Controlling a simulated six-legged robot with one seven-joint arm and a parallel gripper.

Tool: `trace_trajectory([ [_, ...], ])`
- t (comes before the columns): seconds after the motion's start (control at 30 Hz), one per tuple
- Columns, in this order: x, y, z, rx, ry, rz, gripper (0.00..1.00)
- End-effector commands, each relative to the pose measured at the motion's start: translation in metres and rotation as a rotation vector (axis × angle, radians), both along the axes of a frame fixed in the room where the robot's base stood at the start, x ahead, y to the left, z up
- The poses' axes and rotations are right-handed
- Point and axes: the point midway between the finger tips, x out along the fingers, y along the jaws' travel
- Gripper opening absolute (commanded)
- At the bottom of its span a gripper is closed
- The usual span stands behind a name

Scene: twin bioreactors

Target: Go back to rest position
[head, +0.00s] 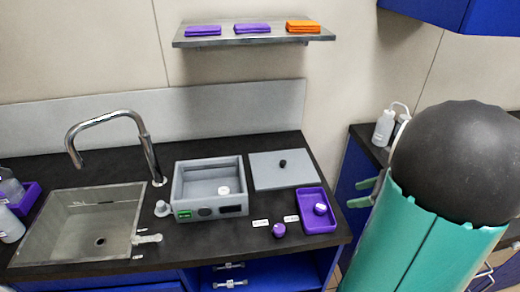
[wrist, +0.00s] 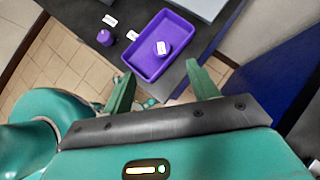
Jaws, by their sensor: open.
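My gripper (head: 364,192) is open and empty at the right of the head view, beside the counter's right end. My large green and black arm fills the right side of that view and hides what is behind it. In the wrist view my gripper (wrist: 161,70) has its two green fingers spread apart, with nothing between them. The purple tray (wrist: 183,18) lies beyond the fingertips, on the dark counter. A small purple container with a white top (wrist: 162,47) is in the tray. A second purple container (wrist: 105,38) stands outside it.
A grey open-topped device (head: 208,163) holds a white-topped item; its apparent grey lid (head: 262,178) lies to its right. A sink (head: 75,228) and faucet (head: 115,115) are at left. A shelf (head: 255,40) holds folded cloths. White bottles (head: 384,128) stand behind my arm.

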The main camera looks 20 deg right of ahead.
Motion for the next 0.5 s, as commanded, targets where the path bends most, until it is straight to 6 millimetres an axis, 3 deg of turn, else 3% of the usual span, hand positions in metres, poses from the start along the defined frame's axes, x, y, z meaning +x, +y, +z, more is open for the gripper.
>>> trace_trajectory([
  [0.17, 0.003, 0.005, 0.002, -0.013, -0.002, 0.022, 0.59],
  [0.27, 0.012, 0.026, 0.011, -0.074, -0.012, 0.125, 0.59],
  [0.37, 0.024, 0.068, 0.025, -0.196, -0.033, 0.330, 0.59],
  [0.5, 0.031, 0.138, 0.046, -0.433, -0.086, 0.707, 0.59],
])
